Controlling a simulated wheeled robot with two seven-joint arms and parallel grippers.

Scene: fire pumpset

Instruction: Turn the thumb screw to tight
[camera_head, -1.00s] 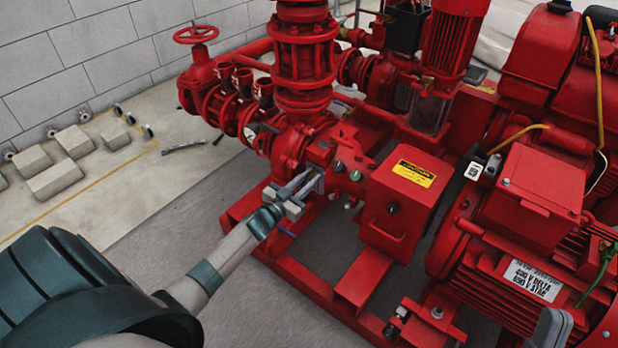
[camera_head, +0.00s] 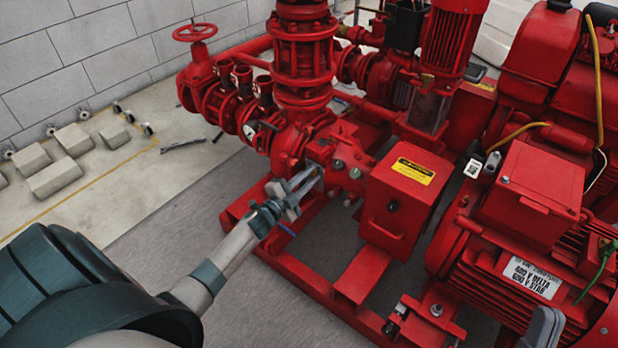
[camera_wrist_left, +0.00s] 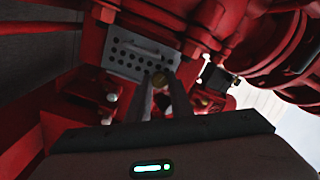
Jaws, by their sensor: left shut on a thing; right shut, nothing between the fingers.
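My left gripper (camera_head: 312,178) reaches in from the left to the small fittings on the front of the red pump, left of the red control box (camera_head: 403,202). In the left wrist view its two grey fingers (camera_wrist_left: 160,86) come together at a small brass-coloured screw head (camera_wrist_left: 158,79), in front of a grey plate with rows of holes (camera_wrist_left: 140,58). I take this head to be the thumb screw; the fingers hide much of it. In the head view the screw is too small to make out. A grey tip of my right gripper (camera_head: 545,328) shows at the lower right edge, apart from everything.
A second brass-coloured fitting (camera_wrist_left: 203,102) sits close to the right finger. Red pipes and flanges (camera_head: 303,70) rise behind, and a motor (camera_head: 530,240) stands at the right. The red base frame (camera_head: 300,275) lies below my left wrist. Grey floor is clear at front left.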

